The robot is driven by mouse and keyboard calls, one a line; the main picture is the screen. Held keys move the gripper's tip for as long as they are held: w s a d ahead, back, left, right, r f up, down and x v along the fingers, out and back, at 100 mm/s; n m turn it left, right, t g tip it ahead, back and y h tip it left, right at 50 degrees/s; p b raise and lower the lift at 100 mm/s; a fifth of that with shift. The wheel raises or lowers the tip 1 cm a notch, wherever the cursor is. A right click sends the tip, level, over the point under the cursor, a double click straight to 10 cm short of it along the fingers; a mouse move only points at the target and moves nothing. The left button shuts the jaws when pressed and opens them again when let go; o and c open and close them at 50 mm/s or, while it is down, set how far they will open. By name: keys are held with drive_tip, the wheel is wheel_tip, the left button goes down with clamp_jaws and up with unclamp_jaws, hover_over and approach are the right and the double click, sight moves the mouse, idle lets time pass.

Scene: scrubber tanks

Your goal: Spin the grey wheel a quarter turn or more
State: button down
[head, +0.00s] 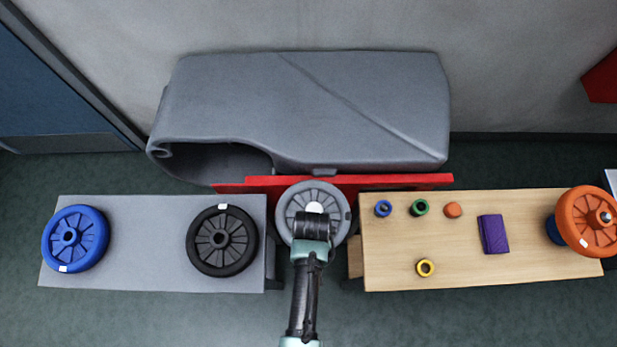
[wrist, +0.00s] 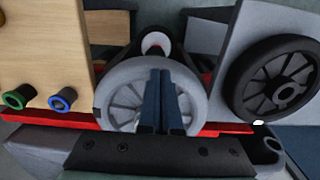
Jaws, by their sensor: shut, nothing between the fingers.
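The grey wheel (head: 290,207) stands between the two tables, in front of the red bar. It has spokes and a pale hub. In the wrist view the grey wheel (wrist: 113,92) fills the middle left, with a small dark mark on its left rim. My gripper (head: 313,224) is over the lower middle of the wheel in the head view and hides part of it. In the wrist view my gripper (wrist: 161,75) is shut and empty, its dark fingers overlapping the wheel's spokes. I cannot tell whether the fingertips touch the wheel.
The grey table (head: 140,240) at left bears a blue wheel (head: 75,239) and a black wheel (head: 222,241). The wooden table (head: 390,250) at right bears small rings, a purple block (head: 493,234) and an orange wheel (head: 590,222). A large grey tank (head: 320,110) stands behind the red bar (head: 405,181).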

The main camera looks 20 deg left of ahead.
drive_tip(key=shift+d, duration=0.25)
drive_tip(key=shift+w+d, duration=0.2)
drive_tip(key=shift+d, duration=0.3)
drive_tip(key=shift+w+d, duration=0.2)
drive_tip(key=shift+d, duration=0.25)
drive_tip(key=shift+w+d+f, duration=0.1)
drive_tip(key=shift+w+d, duration=0.55)
drive_tip(key=shift+d, duration=0.25)
wheel_tip(320, 180, up, 7)
drive_tip(key=p, duration=0.7)
